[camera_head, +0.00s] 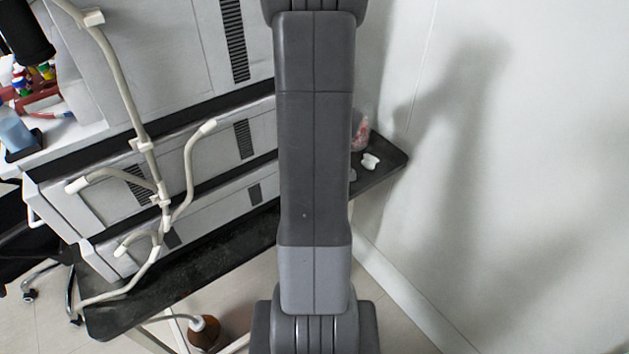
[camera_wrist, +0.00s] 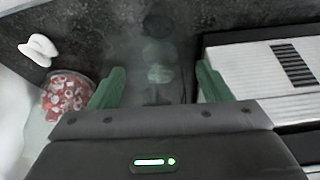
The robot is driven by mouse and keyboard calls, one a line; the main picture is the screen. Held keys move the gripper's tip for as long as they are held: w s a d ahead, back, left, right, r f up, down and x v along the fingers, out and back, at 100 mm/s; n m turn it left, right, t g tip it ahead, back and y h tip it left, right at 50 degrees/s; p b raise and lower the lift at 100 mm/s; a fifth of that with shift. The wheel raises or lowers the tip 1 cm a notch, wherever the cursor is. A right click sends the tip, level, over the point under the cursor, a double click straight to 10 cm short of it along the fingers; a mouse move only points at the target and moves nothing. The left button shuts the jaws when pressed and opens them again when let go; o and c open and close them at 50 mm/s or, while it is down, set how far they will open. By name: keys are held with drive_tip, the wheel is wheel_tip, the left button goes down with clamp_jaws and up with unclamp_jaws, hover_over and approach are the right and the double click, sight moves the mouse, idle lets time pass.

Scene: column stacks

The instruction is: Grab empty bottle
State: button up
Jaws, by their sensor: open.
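My gripper (camera_wrist: 161,70) is open, its two green fingers spread apart in the wrist view. A clear, see-through shape that looks like the empty bottle (camera_wrist: 158,73) shows between the fingers, over the dark speckled shelf (camera_wrist: 105,22). Its outline is faint, and I cannot tell whether either finger touches it. In the head view my arm covers the middle, hiding the gripper and the bottle.
A clear jar of red and white pieces (camera_wrist: 67,96) stands left of the left finger, near a small white object (camera_wrist: 38,48). A vented white instrument (camera_wrist: 260,70) is close on the right. In the head view, pale tubes (camera_head: 150,160) hang at left; a wall (camera_head: 530,150) is right.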

drive_tip(key=shift+p+x, duration=0.4)
drive_tip(key=shift+x, duration=3.4)
drive_tip(key=c, duration=1.1)
